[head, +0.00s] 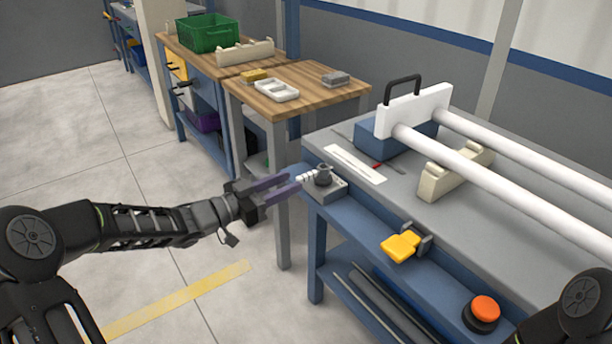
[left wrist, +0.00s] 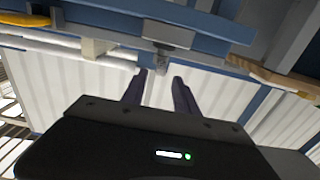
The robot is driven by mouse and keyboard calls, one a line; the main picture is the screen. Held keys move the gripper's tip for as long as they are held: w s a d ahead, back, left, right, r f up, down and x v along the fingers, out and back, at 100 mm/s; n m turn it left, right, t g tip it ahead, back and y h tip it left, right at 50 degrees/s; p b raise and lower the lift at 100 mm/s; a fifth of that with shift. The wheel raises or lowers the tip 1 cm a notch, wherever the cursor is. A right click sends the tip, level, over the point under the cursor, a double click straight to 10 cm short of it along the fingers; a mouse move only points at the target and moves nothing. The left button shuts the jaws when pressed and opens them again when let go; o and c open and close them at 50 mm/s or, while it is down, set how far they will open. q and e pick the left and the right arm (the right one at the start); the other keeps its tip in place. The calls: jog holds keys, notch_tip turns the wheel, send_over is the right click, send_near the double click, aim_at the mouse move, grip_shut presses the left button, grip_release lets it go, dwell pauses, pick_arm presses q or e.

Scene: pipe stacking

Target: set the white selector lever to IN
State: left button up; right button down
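The selector (head: 325,187) is a small grey box with a dark round knob (head: 323,173) at the near left corner of the grey bench. Its white lever (head: 306,177) sticks out leftward from the knob, toward my left gripper. My left gripper (head: 293,181) has its purple fingers apart, with the tips close to the lever's outer end. I cannot tell whether the lever's end is between them. In the left wrist view the fingers (left wrist: 159,83) are apart, with the selector knob (left wrist: 161,60) just beyond the gap. No IN marking is readable. My right gripper is out of view.
On the grey bench (head: 400,205) are a white label strip (head: 355,164), white pipes (head: 520,152) and a cream cradle (head: 455,172). A yellow paddle (head: 401,244) and an orange button (head: 486,308) are on its front. A wooden table (head: 310,95) stands behind. Open floor lies left.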

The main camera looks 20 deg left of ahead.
aim_at(297, 179)
pick_arm(q)
jog(key=x, duration=0.6)
jog(key=shift+w+b, duration=0.1)
jog(key=shift+b, duration=0.3)
grip_shut()
dwell(1.0)
